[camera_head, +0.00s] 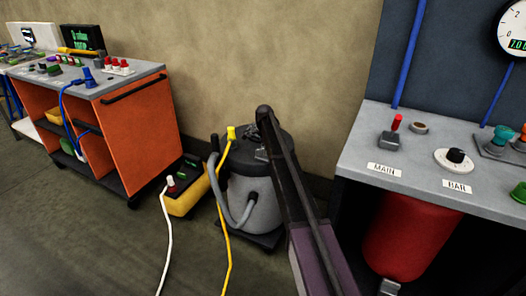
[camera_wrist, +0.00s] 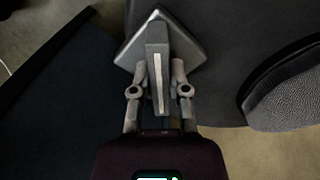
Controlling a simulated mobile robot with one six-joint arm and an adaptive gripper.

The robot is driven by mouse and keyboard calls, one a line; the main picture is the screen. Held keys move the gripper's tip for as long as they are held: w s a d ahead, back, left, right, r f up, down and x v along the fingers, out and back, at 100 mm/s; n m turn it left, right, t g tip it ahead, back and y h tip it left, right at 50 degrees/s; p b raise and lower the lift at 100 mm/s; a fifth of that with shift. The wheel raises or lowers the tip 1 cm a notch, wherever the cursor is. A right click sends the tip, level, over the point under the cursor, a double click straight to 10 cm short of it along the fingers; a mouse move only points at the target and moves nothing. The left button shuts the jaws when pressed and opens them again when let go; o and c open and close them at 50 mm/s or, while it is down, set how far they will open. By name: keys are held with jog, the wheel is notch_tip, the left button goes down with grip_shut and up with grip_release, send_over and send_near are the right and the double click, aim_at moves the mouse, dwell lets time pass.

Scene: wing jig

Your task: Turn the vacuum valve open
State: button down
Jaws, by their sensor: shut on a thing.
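In the wrist view, my gripper (camera_wrist: 162,78) is shut on a grey lever (camera_wrist: 157,52) with a white stripe down its face. The lever stands in front of a grey square plate (camera_wrist: 177,39) that appears turned like a diamond; I take this to be the vacuum valve. The fingers press on the lever from both sides. In the head view, a grey vacuum canister (camera_head: 255,194) with a dark lid and a grey hose stands on the floor. My dark arm crosses in front of its right side, and the valve handle cannot be made out there.
A yellow power box (camera_head: 183,203) with white and yellow cables sits left of the canister. An orange cart (camera_head: 142,135) stands further left. At right, a grey bench (camera_head: 353,158) carries a red lever (camera_head: 396,122) marked MAIN and a dial (camera_head: 455,158) marked BAR, above a red tank (camera_head: 408,235).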

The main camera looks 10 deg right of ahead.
jog(key=n, duration=0.4)
jog(key=shift+w+d+n, duration=0.15)
jog(key=shift+w+n, duration=0.1)
jog(key=shift+n, duration=0.05)
jog(key=n, duration=0.4)
dwell(0.4)
jog(key=c, duration=0.6)
grip_release()
jog(key=shift+s, duration=0.1)
jog(key=shift+r, duration=0.1)
